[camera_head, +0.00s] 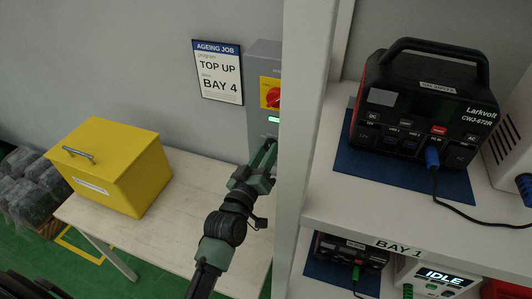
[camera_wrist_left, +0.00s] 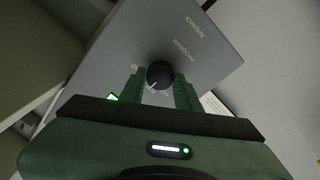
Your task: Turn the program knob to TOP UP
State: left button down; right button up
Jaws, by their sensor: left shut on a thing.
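The program knob (camera_wrist_left: 160,72) is round and black, on a grey panel (camera_wrist_left: 205,50) marked PROGRAM in the left wrist view. A pale pointer mark on it points down and left in that view. Small lettering left of the knob is too small to read surely. My left gripper (camera_wrist_left: 160,90) has its green fingers on either side of the knob and is shut on it. In the head view my left gripper (camera_head: 264,160) is at the lower front of the grey wall box (camera_head: 262,55), and the knob is hidden there. My right gripper is not in view.
The box has a red switch (camera_head: 273,97) and a green display (camera_head: 273,120). A job card (camera_head: 217,72) reads TOP UP, BAY 4. A white shelf post (camera_head: 305,110) stands close right of my arm. A yellow case (camera_head: 115,165) sits on the table (camera_head: 190,215).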

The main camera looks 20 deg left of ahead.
pick_arm(q)
jog(key=c, duration=1)
grip_release()
jog(key=s, duration=0.2)
jog(key=s+b, duration=0.1)
jog(key=s, duration=0.2)
jog(key=s+b, duration=0.1)
jog(key=s, duration=0.1)
jog(key=shift+s+a+f, duration=0.2)
jog(key=shift+s+a, duration=0.1)
jog(key=shift+s, duration=0.1)
